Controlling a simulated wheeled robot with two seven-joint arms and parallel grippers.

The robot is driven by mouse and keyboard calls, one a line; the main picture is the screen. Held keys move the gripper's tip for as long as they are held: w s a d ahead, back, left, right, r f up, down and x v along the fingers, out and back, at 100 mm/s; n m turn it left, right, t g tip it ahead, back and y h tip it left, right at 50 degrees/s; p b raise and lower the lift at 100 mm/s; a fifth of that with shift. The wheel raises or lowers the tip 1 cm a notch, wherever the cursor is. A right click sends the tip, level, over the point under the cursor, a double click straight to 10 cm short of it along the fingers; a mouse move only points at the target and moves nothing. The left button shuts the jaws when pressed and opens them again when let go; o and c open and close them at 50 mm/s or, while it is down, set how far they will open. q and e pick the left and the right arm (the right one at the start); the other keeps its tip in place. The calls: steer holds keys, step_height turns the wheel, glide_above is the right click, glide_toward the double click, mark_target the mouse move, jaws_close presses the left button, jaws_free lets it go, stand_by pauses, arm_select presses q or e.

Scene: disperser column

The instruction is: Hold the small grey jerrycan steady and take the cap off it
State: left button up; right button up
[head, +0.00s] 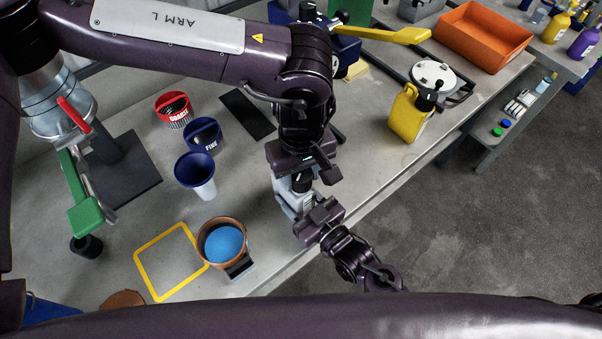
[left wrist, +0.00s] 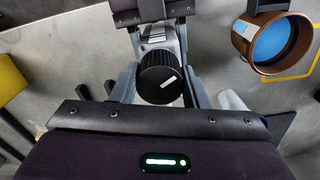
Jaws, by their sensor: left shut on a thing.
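The small grey jerrycan (head: 285,197) stands near the bench's front edge, partly hidden by my grippers. It also shows in the left wrist view (left wrist: 158,36), behind its black ribbed cap (left wrist: 160,85), which has a white mark. The cap sits over the can's neck; I cannot tell whether it is loose. My left gripper (head: 301,178) comes down from above and is shut on the cap, with a finger at either side. My right gripper (head: 306,224) is at the can's front side. Its fingers flank the can closely in the left wrist view (left wrist: 158,28).
A copper-coloured pot (head: 203,243) with blue contents stands left of the can, beside a yellow square frame (head: 141,265). Blue and red cups stand farther left. A yellow jerrycan (head: 408,116) stands at the back right. The floor is beyond the bench edge.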

mark_target(301, 174)
arm_select(q)
steer(key=shift+r, duration=0.2)
steer(key=shift+r, duration=2)
arm_select(e)
steer(key=o, duration=1.5)
